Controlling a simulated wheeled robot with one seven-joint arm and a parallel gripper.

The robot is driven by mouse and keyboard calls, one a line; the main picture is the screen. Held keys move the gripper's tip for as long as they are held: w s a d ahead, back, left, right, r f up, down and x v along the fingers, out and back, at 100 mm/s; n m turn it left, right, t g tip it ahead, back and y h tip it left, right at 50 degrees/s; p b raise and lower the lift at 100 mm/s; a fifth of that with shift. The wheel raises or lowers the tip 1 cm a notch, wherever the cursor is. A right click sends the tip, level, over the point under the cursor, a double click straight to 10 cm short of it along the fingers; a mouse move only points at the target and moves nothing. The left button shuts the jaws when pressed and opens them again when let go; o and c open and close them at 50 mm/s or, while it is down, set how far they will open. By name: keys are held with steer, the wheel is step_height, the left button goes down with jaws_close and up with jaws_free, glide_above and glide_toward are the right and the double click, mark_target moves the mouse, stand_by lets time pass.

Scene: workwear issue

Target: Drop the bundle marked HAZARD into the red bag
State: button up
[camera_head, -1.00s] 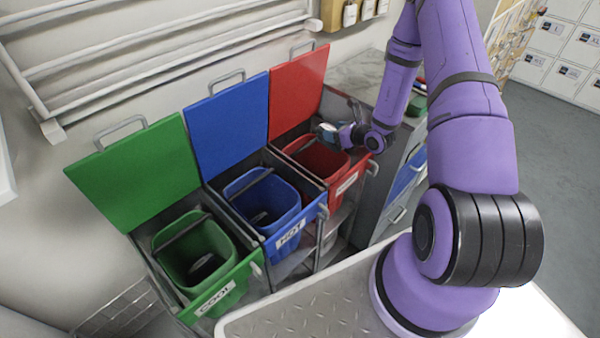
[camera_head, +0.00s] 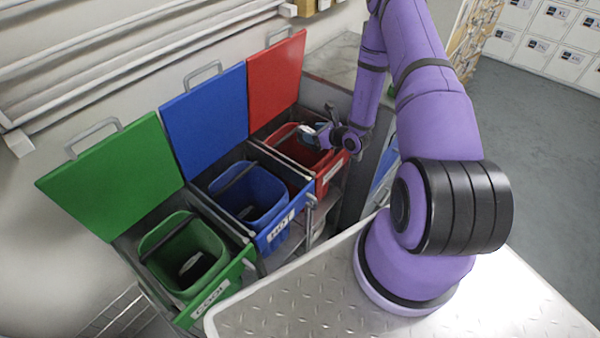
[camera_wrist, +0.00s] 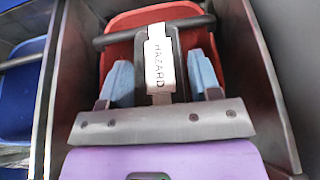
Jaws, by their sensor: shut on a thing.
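The bundle (camera_wrist: 158,65) is dark with a white band reading HAZARD, upright in the wrist view. My gripper (camera_wrist: 162,78) is shut on it, with pale blue finger parts at either side. The red bag (camera_wrist: 150,17) lies under and beyond the bundle in the wrist view. In the head view, my gripper (camera_head: 312,136) is over the red bag (camera_head: 303,157), which sits open in the red-fronted bin. The bundle is small there and partly hidden by the gripper. I cannot tell its exact height above the bag's rim.
The red lid (camera_head: 277,75) stands open behind the bag. A blue bag (camera_head: 252,200) and a green bag (camera_head: 190,258) stand open to the left, fronts labelled HOT and COOL. A dark bar (camera_wrist: 105,41) crosses the red bag. A metal-topped surface (camera_head: 300,305) is in front.

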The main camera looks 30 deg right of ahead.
steer(key=o, duration=1.1)
steer(key=v, duration=1.1)
